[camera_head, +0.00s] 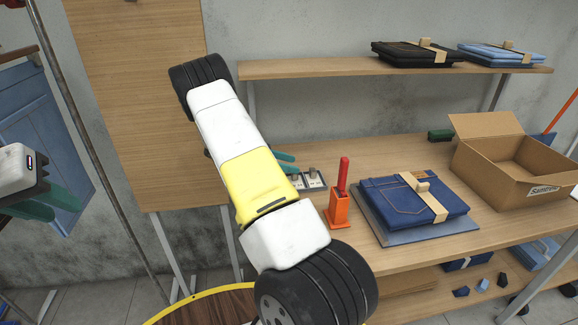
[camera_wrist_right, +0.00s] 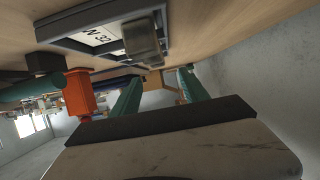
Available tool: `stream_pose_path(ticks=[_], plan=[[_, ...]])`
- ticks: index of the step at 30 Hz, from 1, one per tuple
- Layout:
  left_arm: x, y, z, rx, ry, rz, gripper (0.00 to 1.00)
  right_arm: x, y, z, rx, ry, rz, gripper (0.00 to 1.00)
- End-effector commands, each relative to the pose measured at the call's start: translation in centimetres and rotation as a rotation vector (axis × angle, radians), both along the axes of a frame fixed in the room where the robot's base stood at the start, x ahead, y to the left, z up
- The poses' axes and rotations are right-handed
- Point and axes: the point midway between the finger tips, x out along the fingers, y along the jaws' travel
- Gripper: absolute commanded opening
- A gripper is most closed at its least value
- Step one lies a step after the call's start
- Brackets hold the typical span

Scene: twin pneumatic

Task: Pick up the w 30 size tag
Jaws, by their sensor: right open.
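A small tray of size tags (camera_head: 314,182) lies on the table just right of my right forearm in the head view. Its lettering is too small to read there. In the right wrist view, the tray (camera_wrist_right: 72,25) is at the top, with a tag (camera_wrist_right: 98,37) reading "32" and a grey block on it. I cannot make out a W 30 tag. My right gripper (camera_wrist_right: 158,88) is open and empty, its green fingers apart near the tray; in the head view my arm mostly hides it. My left gripper (camera_head: 48,205) is open and empty at the left edge, away from the table.
An orange holder (camera_head: 339,209) with a red-handled tool stands right of the tray. Folded jeans (camera_head: 400,205) with a tan band lie further right, before an open cardboard box (camera_head: 480,160). A shelf (camera_head: 330,68) with folded jeans runs behind. Blue jeans (camera_head: 40,130) hang at left.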

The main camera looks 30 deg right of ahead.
Motion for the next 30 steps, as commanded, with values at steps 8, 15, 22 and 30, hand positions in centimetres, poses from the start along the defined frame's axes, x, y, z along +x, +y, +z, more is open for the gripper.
stream_pose_path(ticks=[8,15,22,30], plan=[[0.0,0.0,0.0,0.000,0.000,0.000,0.29,-1.1,-2.9,-1.2,-0.002,-0.001,-0.005,0.53],[0.0,0.0,0.0,0.000,0.000,0.000,0.29,-2.2,-5.9,-2.5,-0.001,0.000,-0.004,0.53],[0.0,0.0,0.0,0.000,0.000,0.000,0.29,-2.4,-6.6,-2.8,-0.001,-0.001,-0.003,0.53],[0.0,0.0,0.0,0.000,0.000,0.000,0.29,-2.4,-6.5,-2.8,-0.001,-0.001,-0.003,0.19]])
